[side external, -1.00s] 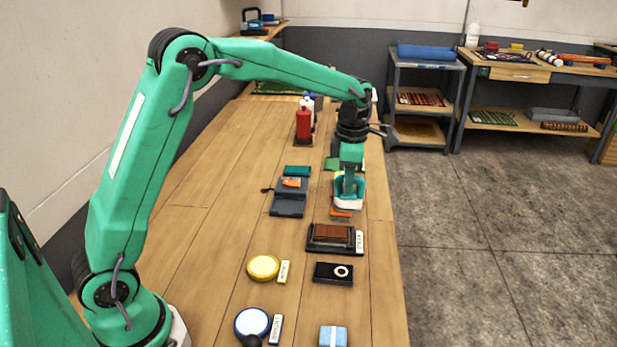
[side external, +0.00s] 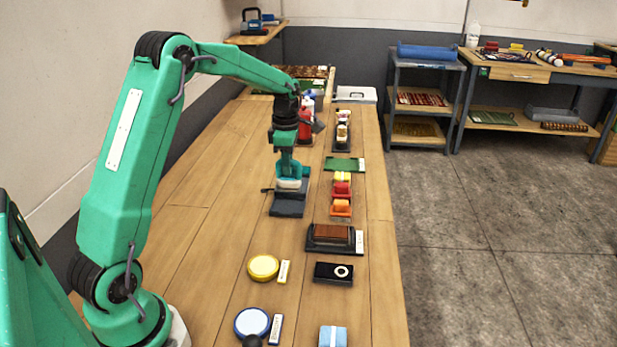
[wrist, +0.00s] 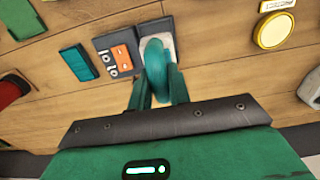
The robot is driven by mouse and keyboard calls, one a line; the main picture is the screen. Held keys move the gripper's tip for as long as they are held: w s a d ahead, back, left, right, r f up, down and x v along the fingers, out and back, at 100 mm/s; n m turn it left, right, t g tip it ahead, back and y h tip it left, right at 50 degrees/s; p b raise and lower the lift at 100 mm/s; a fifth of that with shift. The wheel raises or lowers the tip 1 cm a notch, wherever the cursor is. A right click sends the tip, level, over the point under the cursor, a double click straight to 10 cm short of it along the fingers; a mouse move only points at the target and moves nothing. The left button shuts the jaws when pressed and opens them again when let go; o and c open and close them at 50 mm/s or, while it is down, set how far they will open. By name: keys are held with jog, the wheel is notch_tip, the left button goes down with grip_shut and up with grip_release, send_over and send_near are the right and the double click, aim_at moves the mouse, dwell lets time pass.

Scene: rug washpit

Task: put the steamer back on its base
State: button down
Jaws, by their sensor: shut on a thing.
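The steamer, with a teal handle and a white lower body, shows in the side view (side external: 289,184) and in the wrist view (wrist: 155,60). My gripper (side external: 288,168) is shut on its handle; both fingers show beside it in the wrist view (wrist: 159,88). The dark grey base (side external: 287,209) lies on the bench, and the steamer hides part of it. In the wrist view the base (wrist: 103,44) shows an orange panel on one half, and the steamer is over the other, flat half. I cannot tell whether they touch.
A teal block (wrist: 78,62) lies close beside the base. Red and orange items (side external: 341,198) stand to the right, with a green pad (side external: 344,164) behind them. A red bottle (side external: 304,125) stands behind my gripper. The bench to the left is clear.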

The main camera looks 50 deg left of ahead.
aim_at(287, 183)
jog(key=shift+s+a, duration=0.1)
jog(key=shift+a, duration=0.1)
jog(key=shift+f, duration=0.1)
jog(key=shift+f, duration=2.75)
jog(key=shift+f, duration=0.45)
dwell(0.3)
jog(key=c, duration=0.9)
grip_release()
